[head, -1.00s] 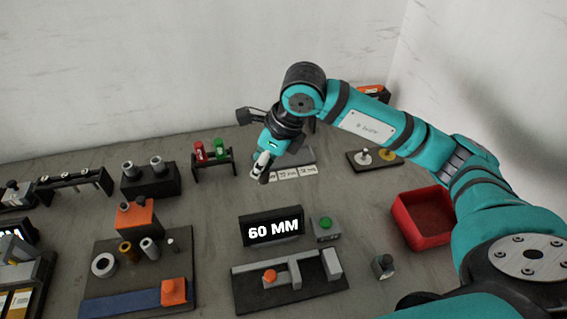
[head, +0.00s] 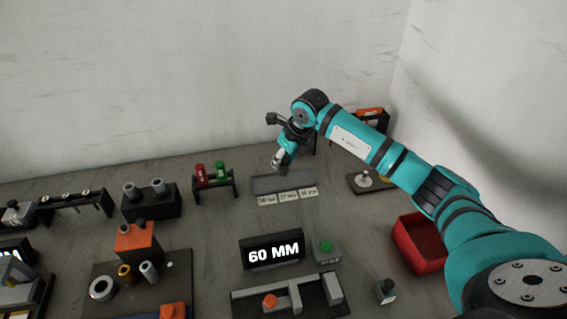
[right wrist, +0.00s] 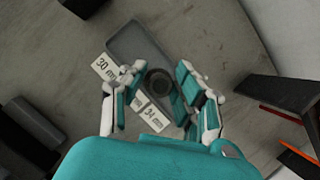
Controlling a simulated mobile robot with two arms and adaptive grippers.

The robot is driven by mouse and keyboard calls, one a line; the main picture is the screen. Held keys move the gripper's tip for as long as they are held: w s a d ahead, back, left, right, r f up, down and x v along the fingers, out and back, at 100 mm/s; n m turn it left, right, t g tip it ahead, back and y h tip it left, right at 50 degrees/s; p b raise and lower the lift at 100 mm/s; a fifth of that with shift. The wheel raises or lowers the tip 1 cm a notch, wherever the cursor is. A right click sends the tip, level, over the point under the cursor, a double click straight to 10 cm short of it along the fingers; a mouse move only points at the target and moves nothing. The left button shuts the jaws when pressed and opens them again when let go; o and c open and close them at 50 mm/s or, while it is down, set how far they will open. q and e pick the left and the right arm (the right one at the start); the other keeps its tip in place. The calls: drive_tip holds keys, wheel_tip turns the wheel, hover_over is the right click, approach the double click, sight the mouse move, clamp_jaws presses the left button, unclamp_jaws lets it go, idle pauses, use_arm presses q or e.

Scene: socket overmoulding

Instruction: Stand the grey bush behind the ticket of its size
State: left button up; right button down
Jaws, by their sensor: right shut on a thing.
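My right gripper (head: 281,163) is over the grey tray (head: 263,185) at the back of the table. It is shut on the grey bush (right wrist: 158,82), whose dark round opening shows between the fingers in the right wrist view. Three white tickets lie along the tray's front edge: a left one (head: 267,199), a middle one (head: 289,196) and a right one (head: 308,192) that reads 34 mm. My left gripper is not in view.
A rack with a red and a green piece (head: 213,178) stands left of the tray. A base with a white knob (head: 364,178) stands to its right. The table between tray and display is clear.

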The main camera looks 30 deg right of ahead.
sight(283, 166)
drive_tip(key=shift+w+d, duration=0.2)
drive_tip(key=shift+w, duration=0.1)
drive_tip(key=shift+f, duration=0.15)
wheel_tip(283, 166, down, 3)
drive_tip(key=shift+p, duration=0.65)
drive_tip(key=shift+f, duration=0.3)
drive_tip(key=c, duration=1)
unclamp_jaws()
drive_tip(key=shift+o, duration=0.2)
